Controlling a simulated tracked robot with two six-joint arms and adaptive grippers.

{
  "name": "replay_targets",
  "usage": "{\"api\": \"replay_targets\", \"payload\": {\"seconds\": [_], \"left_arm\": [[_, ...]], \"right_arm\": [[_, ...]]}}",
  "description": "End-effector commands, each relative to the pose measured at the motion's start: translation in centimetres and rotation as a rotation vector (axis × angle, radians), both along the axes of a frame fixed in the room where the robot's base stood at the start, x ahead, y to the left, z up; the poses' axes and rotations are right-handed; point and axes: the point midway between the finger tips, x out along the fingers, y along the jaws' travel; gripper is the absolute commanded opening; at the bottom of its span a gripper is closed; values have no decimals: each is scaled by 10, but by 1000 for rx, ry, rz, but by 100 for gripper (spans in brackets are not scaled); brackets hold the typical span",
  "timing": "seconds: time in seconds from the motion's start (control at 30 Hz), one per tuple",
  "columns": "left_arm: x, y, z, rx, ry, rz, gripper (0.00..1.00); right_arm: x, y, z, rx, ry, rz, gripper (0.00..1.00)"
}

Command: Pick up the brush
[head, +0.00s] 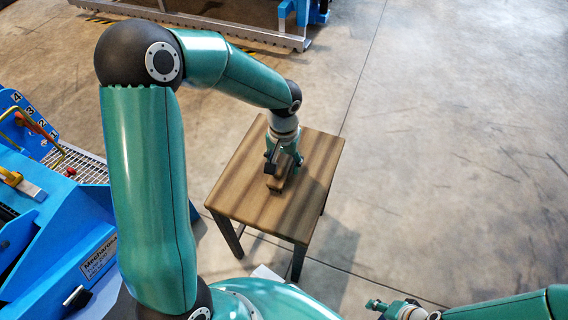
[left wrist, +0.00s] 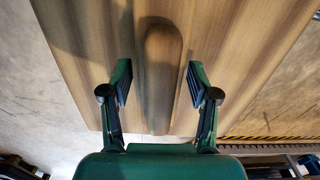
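The brush (left wrist: 160,75), a long brown wooden piece with a rounded end, lies on the small wooden table (head: 237,190). In the left wrist view it runs between the two fingers of my left gripper (left wrist: 159,84). The fingers are open, one on each side, with a gap to the brush on both sides. In the head view my left gripper (head: 283,172) is over the middle of the table, and part of the brush (head: 275,185) shows at its tip. The underside of the brush is hidden. My right gripper (head: 388,307) is at the bottom right, away from the table.
A blue machine (head: 75,235) with a metal grate, a red-and-yellow handle and a yellow-ended tool (head: 22,184) stands at the left. A blue and grey frame (head: 200,22) lies at the back. The concrete floor right of the table is clear.

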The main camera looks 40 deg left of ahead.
Motion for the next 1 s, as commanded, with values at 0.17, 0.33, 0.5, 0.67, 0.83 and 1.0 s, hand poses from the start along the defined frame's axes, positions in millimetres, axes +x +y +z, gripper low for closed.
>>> {"api": "replay_targets", "payload": {"seconds": [0.17, 0.33, 0.5, 0.67, 0.83, 1.0], "left_arm": [[0, 0, 0, 0, 0, 1, 25], [0, 0, 0, 0, -1, 1, 0], [0, 0, 1, 0, -1, 1, 0], [1, 0, 8, 0, -3, 1, 0], [1, 1, 33, 1, -6, 3, 0], [1, 1, 76, 0, -8, 2, 0]], "right_arm": [[0, 0, 0, 0, 0, 0, 40], [0, 0, 0, 0, 0, 0, 40], [0, 0, 0, 0, 0, 0, 40], [0, 0, 3, 0, 0, 0, 40], [0, 0, 13, 0, 0, 0, 40], [0, 0, 27, 0, 0, 0, 40]]}}
